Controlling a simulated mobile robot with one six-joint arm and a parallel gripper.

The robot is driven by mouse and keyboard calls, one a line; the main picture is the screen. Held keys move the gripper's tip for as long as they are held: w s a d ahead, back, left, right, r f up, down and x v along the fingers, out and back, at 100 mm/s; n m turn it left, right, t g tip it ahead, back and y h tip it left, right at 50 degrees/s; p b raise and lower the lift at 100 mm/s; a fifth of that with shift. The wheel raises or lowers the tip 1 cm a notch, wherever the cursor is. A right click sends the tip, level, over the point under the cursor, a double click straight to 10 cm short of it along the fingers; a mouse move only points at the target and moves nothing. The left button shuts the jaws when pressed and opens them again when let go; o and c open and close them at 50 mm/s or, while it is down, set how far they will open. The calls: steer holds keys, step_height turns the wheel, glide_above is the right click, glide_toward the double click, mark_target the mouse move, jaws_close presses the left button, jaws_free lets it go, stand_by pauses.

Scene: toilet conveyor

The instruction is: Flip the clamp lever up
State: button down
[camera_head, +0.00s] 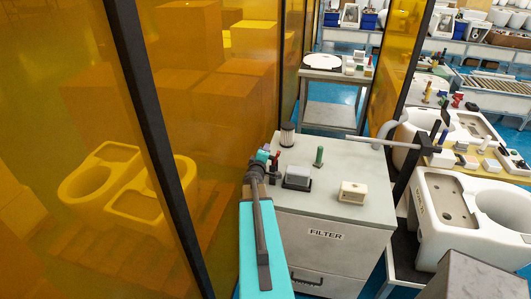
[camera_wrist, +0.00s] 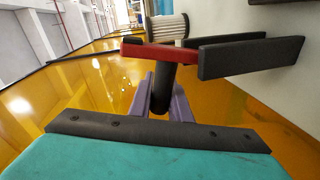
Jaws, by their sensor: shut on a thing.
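The clamp stands at the left back of the filter cabinet. In the head view my gripper (camera_head: 256,173) is small beside the clamp's red part (camera_head: 275,158), and the contact is too small to see. The lever's exact tilt is hard to tell.
A ribbed filter cylinder (camera_head: 287,134) stands close behind the clamp. An amber panel (camera_head: 90,140) borders the left. White toilets stand at the right.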

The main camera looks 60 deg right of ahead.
steer(key=shift+s+a+f, duration=0.1)
steer(key=shift+f, duration=0.15)
steer(key=c, duration=1.7)
jaws_free()
steer(key=shift+o, duration=0.3)
steer(key=shift+r, duration=0.1)
steer(key=shift+r, duration=0.1)
